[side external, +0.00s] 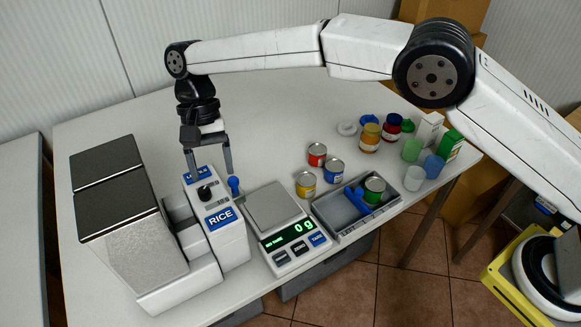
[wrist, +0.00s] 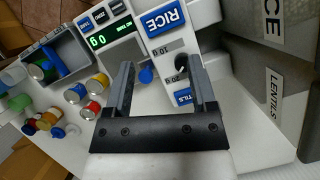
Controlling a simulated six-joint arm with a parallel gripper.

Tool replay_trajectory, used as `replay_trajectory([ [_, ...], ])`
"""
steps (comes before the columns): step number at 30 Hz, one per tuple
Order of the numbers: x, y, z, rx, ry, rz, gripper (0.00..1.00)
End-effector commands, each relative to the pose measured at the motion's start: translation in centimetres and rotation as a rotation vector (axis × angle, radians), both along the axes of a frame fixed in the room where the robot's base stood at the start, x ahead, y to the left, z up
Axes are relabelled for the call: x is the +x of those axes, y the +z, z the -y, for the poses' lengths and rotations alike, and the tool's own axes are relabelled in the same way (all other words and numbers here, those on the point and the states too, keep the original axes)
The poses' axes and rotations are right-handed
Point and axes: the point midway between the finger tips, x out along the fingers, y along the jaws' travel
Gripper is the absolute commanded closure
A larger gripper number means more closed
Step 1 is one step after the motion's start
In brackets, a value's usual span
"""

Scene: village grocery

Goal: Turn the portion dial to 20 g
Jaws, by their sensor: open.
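The white RICE dispenser (side external: 229,240) stands on the table, with a black dial knob (side external: 205,192) between its blue RICE label and a smaller blue label. In the wrist view the dispenser face (wrist: 162,62) shows upside-down markings that look like 10 g and 20 g, the latter nearer the LENTILS label. My gripper (side external: 211,176) is open and points down above the dial, its fingers apart on either side. In the wrist view my gripper (wrist: 162,64) has nothing between its fingers. The dial is mostly hidden there, and I cannot tell its setting.
A blue ball-topped lever (side external: 234,186) stands close to the right finger. The scale (side external: 284,238) reads 0 g. A grey tray (side external: 328,219) holds a green can and a blue object. Cans and jars stand further right. A metal-topped box (side external: 125,250) is on the left.

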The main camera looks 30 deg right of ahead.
Motion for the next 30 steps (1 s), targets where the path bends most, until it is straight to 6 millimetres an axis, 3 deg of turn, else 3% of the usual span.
replay_trajectory([
  [7, -1.3, 1.9, 0.8, 0.001, 0.001, 0.001, 0.27],
  [30, -6.1, 4.3, 3.9, 0.001, 0.001, 0.001, 0.27],
])
